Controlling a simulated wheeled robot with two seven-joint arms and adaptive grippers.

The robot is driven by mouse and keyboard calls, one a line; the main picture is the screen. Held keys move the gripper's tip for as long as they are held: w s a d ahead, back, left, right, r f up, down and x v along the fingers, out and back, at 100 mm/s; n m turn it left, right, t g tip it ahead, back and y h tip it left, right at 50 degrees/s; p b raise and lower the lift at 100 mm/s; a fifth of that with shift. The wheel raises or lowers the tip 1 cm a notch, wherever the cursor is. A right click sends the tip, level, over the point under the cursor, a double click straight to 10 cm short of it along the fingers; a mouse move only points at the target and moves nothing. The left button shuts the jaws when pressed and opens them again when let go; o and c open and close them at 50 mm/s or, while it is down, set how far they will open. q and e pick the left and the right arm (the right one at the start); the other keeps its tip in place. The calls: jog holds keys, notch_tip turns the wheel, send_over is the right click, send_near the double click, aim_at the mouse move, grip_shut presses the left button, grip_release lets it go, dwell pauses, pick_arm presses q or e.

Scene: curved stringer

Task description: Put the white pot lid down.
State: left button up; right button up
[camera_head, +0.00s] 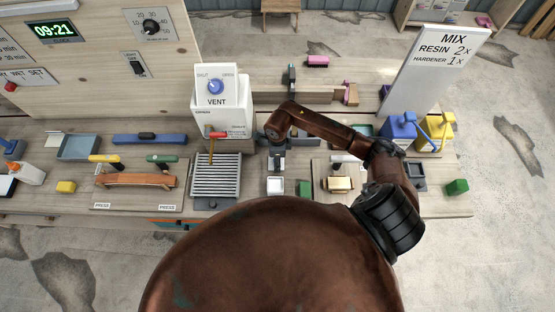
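My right arm reaches in from the right and bends over the middle of the bench. Its gripper (277,163) points down there, small and partly hidden by its own wrist, so I cannot tell whether it is open or shut. A small white square thing (275,187) lies just in front of the gripper; I cannot tell whether it is the pot lid or an open pot, or whether the gripper touches it. No white pot lid can be made out for certain. My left gripper is not in view.
A grey slatted rack (216,180) and a white VENT box (220,105) stand left of the gripper. A green block (304,188) and a wooden block (340,184) lie to the right. Blue (398,130) and yellow (436,135) containers stand farther right. The MIX sign (430,75) rises behind.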

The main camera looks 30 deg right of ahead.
jog(key=shift+f, duration=0.2)
jog(key=o, duration=0.8)
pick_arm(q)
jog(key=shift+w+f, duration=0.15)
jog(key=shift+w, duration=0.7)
pick_arm(e)
jog(key=shift+r, duration=0.1)
jog(key=shift+r, duration=0.2)
pick_arm(q)
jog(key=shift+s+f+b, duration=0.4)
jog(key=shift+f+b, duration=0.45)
jog(key=shift+b, duration=0.1)
pick_arm(e)
notch_tip(320, 180, up, 12)
jog(key=shift+f, duration=0.1)
